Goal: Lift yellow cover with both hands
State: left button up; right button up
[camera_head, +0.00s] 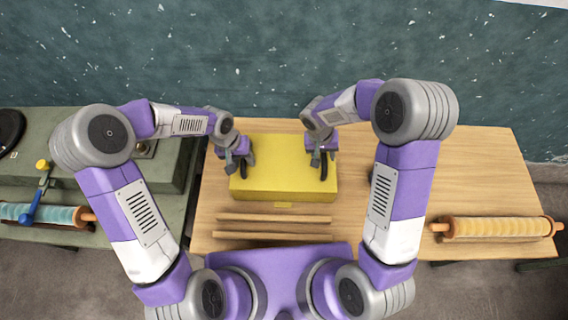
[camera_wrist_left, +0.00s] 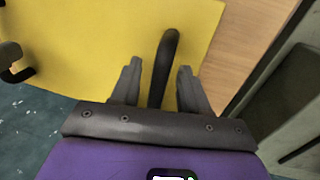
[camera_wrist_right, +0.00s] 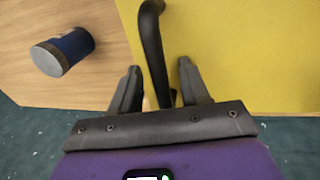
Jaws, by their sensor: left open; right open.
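The yellow cover (camera_head: 283,185) is a box-like lid on the wooden table, with a dark handle at each side. My left gripper (camera_head: 243,166) is at its left handle. In the left wrist view, the open fingers (camera_wrist_left: 158,85) stand either side of the dark handle (camera_wrist_left: 165,60) on the yellow cover (camera_wrist_left: 95,45). My right gripper (camera_head: 323,163) is at its right handle. In the right wrist view, the open fingers (camera_wrist_right: 160,85) stand either side of the other handle (camera_wrist_right: 152,45), beside the yellow cover (camera_wrist_right: 240,50). Neither gripper is closed on a handle.
Two wooden sticks (camera_head: 273,218) lie in front of the cover on the table (camera_head: 470,170). A blue cylinder (camera_wrist_right: 70,48) stands right of the cover. A cream roller (camera_head: 495,227) lies at the right edge. A green bench (camera_head: 165,170) with a teal roller (camera_head: 45,215) is at left.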

pick_arm(q)
jog(key=shift+d+f, duration=0.1)
jog(key=shift+f, duration=0.3)
pick_arm(e)
jog(key=shift+d+f, duration=0.1)
jog(key=shift+f, duration=0.3)
pick_arm(q)
jog(key=shift+c, duration=0.2)
pick_arm(e)
jog(key=shift+c, duration=0.2)
pick_arm(q)
grip_shut()
pick_arm(e)
grip_shut()
pick_arm(q)
jog(key=shift+r, duration=0.1)
pick_arm(e)
jog(key=shift+r, duration=0.1)
